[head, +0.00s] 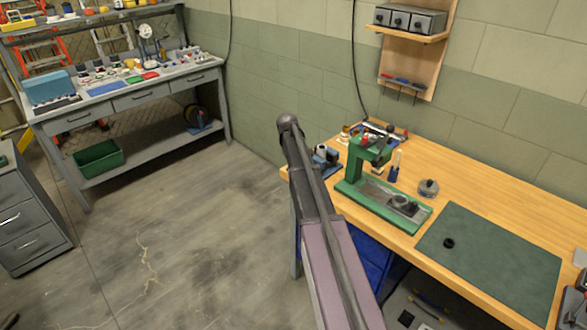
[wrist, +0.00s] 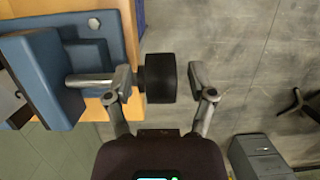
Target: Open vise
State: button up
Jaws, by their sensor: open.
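The blue vise (wrist: 48,75) is at the left of the wrist view, on the edge of the wooden bench. A steel rod (wrist: 88,80) runs from it to a black knob (wrist: 160,78). My gripper (wrist: 165,82) is open, with one finger on the left side of the knob and one on the right. A gap shows at the right finger; I cannot tell whether the left finger touches the rod or knob. In the head view the vise (head: 328,158) is at the bench's left end, partly behind my arm, and my gripper cannot be made out.
The wooden bench (head: 500,205) carries a green press (head: 362,180), a small round metal part (head: 428,187) and a dark green mat (head: 490,260). A grey drawer cabinet (head: 30,215) and a grey workbench (head: 125,95) stand at left. The concrete floor between is clear.

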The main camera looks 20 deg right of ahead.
jog(key=s+d+r+t+y+p, duration=0.1)
jog(key=s+r+t+y+p, duration=0.1)
jog(key=r+t+p, duration=0.5)
jog(key=p+v, duration=0.3)
jog(key=v, duration=0.2)
jog(key=shift+a, duration=0.15)
jog(key=shift+f, duration=0.15)
jog(key=b+x, duration=1.3)
jog(key=shift+w+a+f, duration=0.15)
jog(key=shift+a+f, duration=0.1)
dwell(0.4)
jog(key=c, duration=1)
